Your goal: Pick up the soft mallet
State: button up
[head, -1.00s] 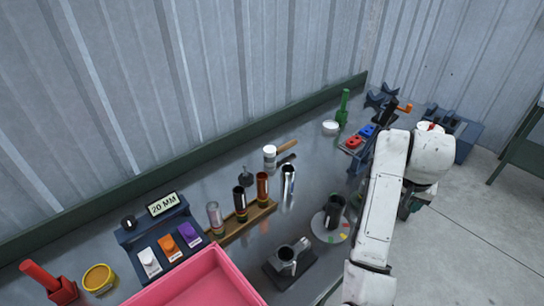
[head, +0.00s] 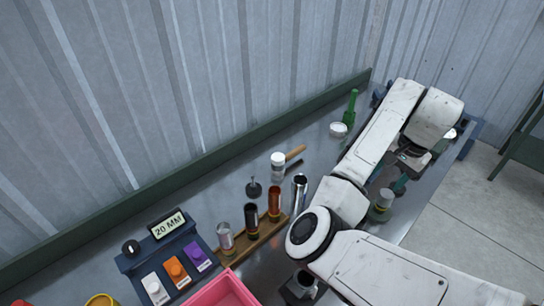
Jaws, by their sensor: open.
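The soft mallet (head: 278,167) is on the bench near its back, left of my arm. Its pale, blunt head faces the front and its tan wooden handle points to the back right. Nothing holds it. My gripper (head: 402,182) is over the right part of the bench, well to the right of the mallet. Its fingers are partly hidden by my own wrist, and it appears empty and apart from the mallet.
Several upright tubes stand on a wooden rack (head: 240,250) in front of the mallet. A small dark stand (head: 254,189) and a chrome tube (head: 299,190) are close by. A green-handled tool (head: 350,108) stands at the back. A pink bin (head: 222,292) is at the front.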

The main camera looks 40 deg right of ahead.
aim_at(278, 161)
jog(key=i, duration=1.15)
